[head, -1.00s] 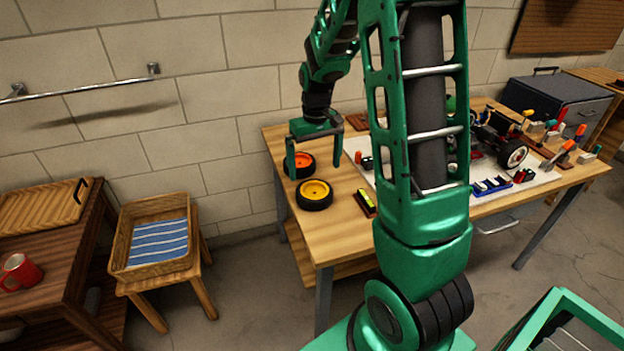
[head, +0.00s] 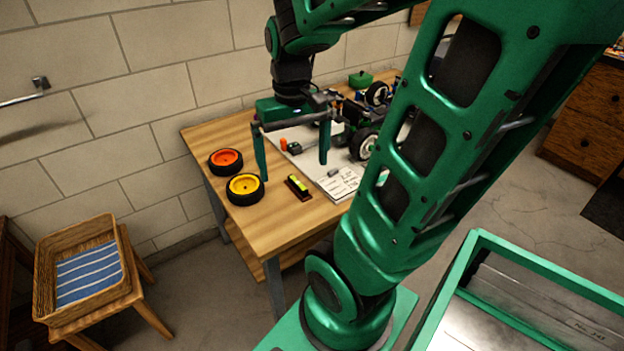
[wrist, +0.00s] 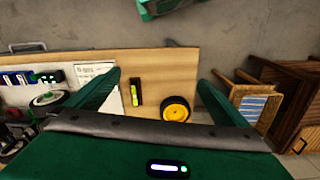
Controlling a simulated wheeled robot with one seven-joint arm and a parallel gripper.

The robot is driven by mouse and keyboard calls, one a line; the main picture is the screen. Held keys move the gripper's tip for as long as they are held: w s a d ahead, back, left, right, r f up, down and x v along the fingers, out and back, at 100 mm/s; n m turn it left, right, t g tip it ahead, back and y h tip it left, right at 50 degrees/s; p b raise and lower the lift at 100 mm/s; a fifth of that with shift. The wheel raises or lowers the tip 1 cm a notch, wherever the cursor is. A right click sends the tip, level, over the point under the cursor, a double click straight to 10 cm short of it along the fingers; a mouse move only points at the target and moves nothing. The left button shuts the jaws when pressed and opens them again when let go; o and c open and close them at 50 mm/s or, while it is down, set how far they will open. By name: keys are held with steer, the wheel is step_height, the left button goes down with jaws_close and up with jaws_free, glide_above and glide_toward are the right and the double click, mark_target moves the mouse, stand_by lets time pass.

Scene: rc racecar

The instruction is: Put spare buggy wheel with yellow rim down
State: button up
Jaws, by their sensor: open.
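The spare buggy wheel with the yellow rim (head: 245,188) lies flat on the left end of the wooden workbench (head: 311,217), near its edge. It also shows in the wrist view (wrist: 176,110), below my gripper and between its spread fingers as pictured. A wheel with an orange rim (head: 226,160) lies just behind it, close by. My gripper (head: 293,163) is open and empty, above the bench and to the right of both wheels in the head view. Nothing is between its fingers.
A small level with a yellow-green vial (head: 298,186) lies right of the yellow-rimmed wheel. A white mat (head: 305,134) with a paper sheet (head: 340,183) and a partly built buggy (head: 364,143) is further right. A basket (head: 82,262) on a stool stands at left.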

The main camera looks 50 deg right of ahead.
steer(key=s+a+m, duration=0.1)
steer(key=s, duration=0.7)
steer(key=shift+a+f, duration=0.3)
steer(key=shift+f, duration=0.05)
steer(key=shift+w+f, duration=0.25)
steer(key=shift+w, duration=0.4)
steer(key=shift+d, duration=0.1)
